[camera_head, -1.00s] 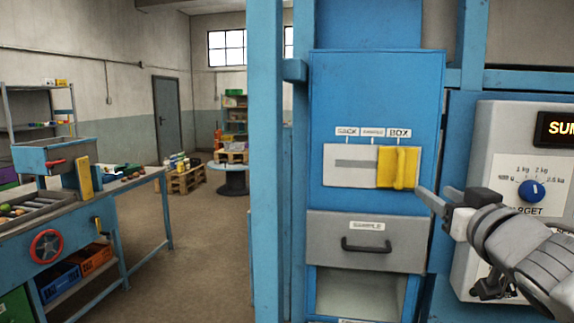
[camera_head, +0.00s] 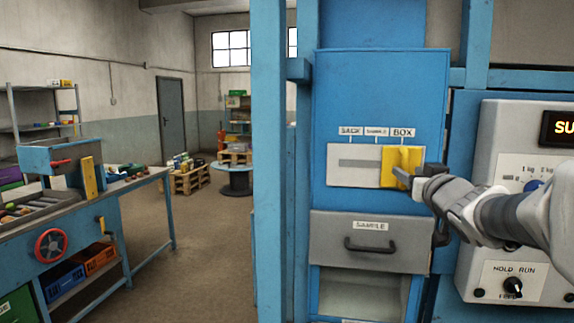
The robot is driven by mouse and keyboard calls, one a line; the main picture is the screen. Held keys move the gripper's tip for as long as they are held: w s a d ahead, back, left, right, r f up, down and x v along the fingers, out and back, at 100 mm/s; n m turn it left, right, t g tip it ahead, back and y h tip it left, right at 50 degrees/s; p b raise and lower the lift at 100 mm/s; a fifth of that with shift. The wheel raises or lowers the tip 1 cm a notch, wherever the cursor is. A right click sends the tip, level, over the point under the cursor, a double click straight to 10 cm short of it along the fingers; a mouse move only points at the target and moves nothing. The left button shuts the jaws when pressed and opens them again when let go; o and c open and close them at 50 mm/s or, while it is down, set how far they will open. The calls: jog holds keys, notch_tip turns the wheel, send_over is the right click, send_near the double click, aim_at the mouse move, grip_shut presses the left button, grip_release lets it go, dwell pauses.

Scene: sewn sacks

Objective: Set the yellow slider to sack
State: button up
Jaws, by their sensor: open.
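The yellow slider (camera_head: 392,162) sits at the right end of a pale plate (camera_head: 350,178) with a horizontal slot, on the blue cabinet front. Above the plate are the labels SACK (camera_head: 350,131) on the left, SAMPLE (camera_head: 376,132) in the middle and BOX (camera_head: 402,132) on the right. The slider stands under BOX. My gripper (camera_head: 407,175) is open at the slider's right side, with its fingers at the raised yellow handle. I cannot tell whether the fingers touch the handle or straddle it.
Below the plate is a grey drawer marked SAMPLE (camera_head: 335,228) with a dark handle. A control panel (camera_head: 530,270) with a HOLD/RUN knob (camera_head: 513,287) is on the right, partly behind my arm. A blue post (camera_head: 268,160) stands left of the cabinet. Left of the slider, the slot is clear.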

aim_at(406, 170)
jog(key=shift+w+d, duration=0.1)
jog(key=shift+w, duration=1.55)
jog(key=shift+c, duration=0.2)
grip_shut()
